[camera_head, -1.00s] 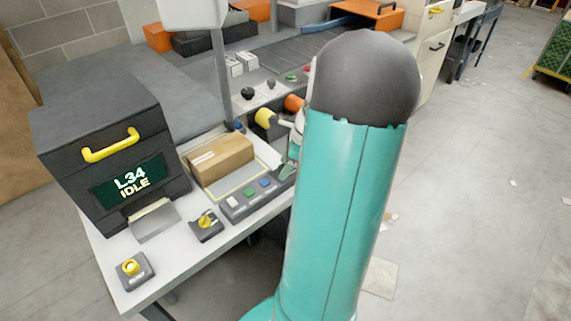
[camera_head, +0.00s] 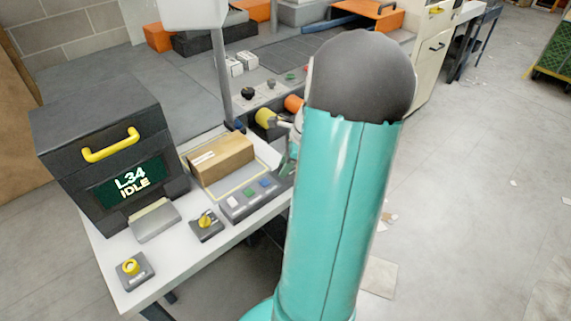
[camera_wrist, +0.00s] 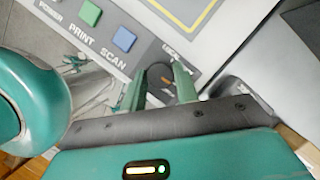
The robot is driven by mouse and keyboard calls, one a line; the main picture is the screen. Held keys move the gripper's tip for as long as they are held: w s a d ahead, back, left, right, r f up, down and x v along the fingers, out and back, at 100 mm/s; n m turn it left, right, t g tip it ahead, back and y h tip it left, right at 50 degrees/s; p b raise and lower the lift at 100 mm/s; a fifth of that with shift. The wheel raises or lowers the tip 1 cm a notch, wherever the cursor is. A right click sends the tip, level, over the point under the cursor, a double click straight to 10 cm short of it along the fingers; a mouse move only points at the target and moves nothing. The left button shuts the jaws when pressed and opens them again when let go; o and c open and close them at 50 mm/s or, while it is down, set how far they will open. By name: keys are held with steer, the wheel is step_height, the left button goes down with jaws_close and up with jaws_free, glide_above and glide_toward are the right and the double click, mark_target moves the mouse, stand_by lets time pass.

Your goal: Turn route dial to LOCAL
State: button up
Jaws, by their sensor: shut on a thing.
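The route dial (camera_wrist: 159,73) is a dark round knob at the end of the grey control panel (camera_wrist: 104,12), near small lettering that seems to begin "LOCA". My gripper (camera_wrist: 160,83) has its two green fingers on either side of the knob and is shut on it. The fingers partly cover the dial, and I cannot read its pointer clearly. In the head view the panel (camera_head: 236,211) lies at the table's front edge. My arm hides the dial and most of the gripper there.
Blue SCAN (camera_wrist: 124,39) and green PRINT (camera_wrist: 89,13) buttons sit close to my fingers. A cardboard parcel (camera_head: 221,160) lies behind the panel. A black printer (camera_head: 100,150) reads "L34 IDLE". Two yellow-knobbed switches (camera_head: 206,223) (camera_head: 131,268) stand on the table.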

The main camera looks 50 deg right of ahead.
steer(key=n+g, duration=0.1)
steer(key=n, duration=0.2)
steer(key=shift+w+d+n+y, duration=0.1)
steer(key=shift+w+n+y, duration=0.05)
steer(key=shift+n+y, duration=0.25)
steer(key=n+g, duration=0.1)
steer(key=n, duration=0.3)
steer(key=shift+w+n+g+y, duration=0.1)
steer(key=shift+n+g+y, duration=0.2)
steer(key=shift+g+y, duration=0.1)
steer(key=n+g, duration=0.1)
steer(key=n, duration=0.3)
steer(key=shift+w+n+g, duration=0.1)
steer(key=shift+n+g, duration=0.2)
steer(key=shift+g, duration=0.1)
steer(key=shift+w+n+g+h, duration=0.1)
steer(key=shift+n+g+h, duration=0.4)
steer(key=shift+n, duration=1.5)
steer(key=o, duration=1)
steer(key=shift+r, duration=0.1)
